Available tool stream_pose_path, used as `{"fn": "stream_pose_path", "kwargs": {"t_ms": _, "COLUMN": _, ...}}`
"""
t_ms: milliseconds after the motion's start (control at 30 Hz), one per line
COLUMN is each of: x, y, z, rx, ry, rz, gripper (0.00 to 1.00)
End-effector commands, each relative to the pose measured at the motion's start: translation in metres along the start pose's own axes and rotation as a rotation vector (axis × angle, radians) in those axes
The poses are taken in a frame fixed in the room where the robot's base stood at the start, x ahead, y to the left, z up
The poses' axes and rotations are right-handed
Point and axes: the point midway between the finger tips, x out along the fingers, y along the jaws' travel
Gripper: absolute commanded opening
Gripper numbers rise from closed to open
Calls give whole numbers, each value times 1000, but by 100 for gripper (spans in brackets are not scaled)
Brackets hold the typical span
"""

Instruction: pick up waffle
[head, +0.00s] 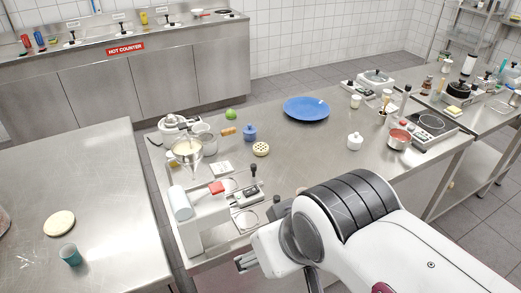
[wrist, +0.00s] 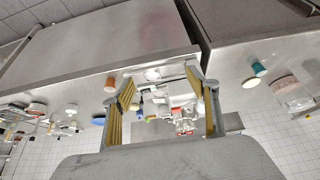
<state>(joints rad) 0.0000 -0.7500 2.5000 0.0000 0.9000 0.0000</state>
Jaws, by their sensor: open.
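A small round yellowish piece with dark spots (head: 261,149) lies on the middle steel table in the head view. It may be the waffle, but it is too small to be sure. I cannot pick it out in the wrist view. My gripper (wrist: 160,88) is open and empty, its two yellow-padded fingers spread wide in the wrist view. In the head view my gripper (head: 245,262) is partly hidden by my white arm, near the front edge of the middle table. It is well apart from the yellowish piece.
A blue plate (head: 306,109), a blue pot (head: 250,132) and a green fruit (head: 231,114) lie beyond. The left table holds a pale disc (head: 59,223) and a teal cup (head: 70,254).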

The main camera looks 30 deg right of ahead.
Motion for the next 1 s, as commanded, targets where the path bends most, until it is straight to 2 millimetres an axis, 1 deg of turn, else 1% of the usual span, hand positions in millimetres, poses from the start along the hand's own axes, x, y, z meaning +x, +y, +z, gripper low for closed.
{"fn": "stream_pose_path", "kwargs": {"t_ms": 267, "x": 0, "y": 2, "z": -4, "rx": 2, "ry": 5, "rz": 6, "gripper": 59}}
{"fn": "stream_pose_path", "kwargs": {"t_ms": 367, "x": 1, "y": 7, "z": -13, "rx": 7, "ry": 19, "rz": 23, "gripper": 59}}
{"fn": "stream_pose_path", "kwargs": {"t_ms": 467, "x": 2, "y": 17, "z": -29, "rx": 13, "ry": 43, "rz": 53, "gripper": 59}}
{"fn": "stream_pose_path", "kwargs": {"t_ms": 567, "x": 4, "y": 32, "z": -52, "rx": 21, "ry": 78, "rz": 96, "gripper": 59}}
{"fn": "stream_pose_path", "kwargs": {"t_ms": 667, "x": 6, "y": 49, "z": -81, "rx": 28, "ry": 123, "rz": 143, "gripper": 59}}
{"fn": "stream_pose_path", "kwargs": {"t_ms": 800, "x": 9, "y": 74, "z": -123, "rx": 29, "ry": 191, "rz": 208, "gripper": 59}}
{"fn": "stream_pose_path", "kwargs": {"t_ms": 1000, "x": 13, "y": 108, "z": -181, "rx": 15, "ry": 287, "rz": 284, "gripper": 59}}
